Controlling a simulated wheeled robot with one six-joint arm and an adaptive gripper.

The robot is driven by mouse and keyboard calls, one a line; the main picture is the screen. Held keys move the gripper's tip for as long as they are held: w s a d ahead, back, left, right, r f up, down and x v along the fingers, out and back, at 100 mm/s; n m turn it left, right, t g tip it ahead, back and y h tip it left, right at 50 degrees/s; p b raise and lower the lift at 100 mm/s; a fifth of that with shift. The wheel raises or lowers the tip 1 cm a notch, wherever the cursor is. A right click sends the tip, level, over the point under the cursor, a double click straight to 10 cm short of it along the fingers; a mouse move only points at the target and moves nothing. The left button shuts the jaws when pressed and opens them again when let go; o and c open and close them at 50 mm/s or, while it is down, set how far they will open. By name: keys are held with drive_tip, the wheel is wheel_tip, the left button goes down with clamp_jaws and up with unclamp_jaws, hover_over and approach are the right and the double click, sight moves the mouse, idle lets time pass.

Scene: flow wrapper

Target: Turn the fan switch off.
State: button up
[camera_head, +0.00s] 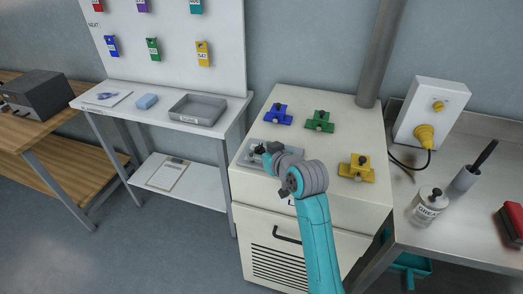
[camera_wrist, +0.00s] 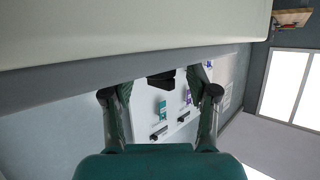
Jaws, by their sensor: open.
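My gripper (camera_head: 264,152) is at the front left of the cream cabinet top, low over a grey plate (camera_head: 287,145). My wrist and forearm hide part of this plate. In the wrist view my gripper (camera_wrist: 161,92) is open, with its two fingers apart. A small black block (camera_wrist: 161,79) shows between the fingertips at the edge of a grey band; I cannot tell whether the fingers touch it. It may be the fan switch, but no readable label confirms this, and its on or off position cannot be told.
Blue (camera_head: 278,114), green (camera_head: 320,121) and yellow (camera_head: 356,168) fittings stand on the cabinet top (camera_head: 345,103). A white wall box (camera_head: 424,97) with a yellow plug and cable is at right. A grey tray (camera_head: 198,110) lies on the left table.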

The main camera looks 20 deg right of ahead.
drive_tip(key=v, duration=1.2)
drive_tip(key=shift+f, duration=0.1)
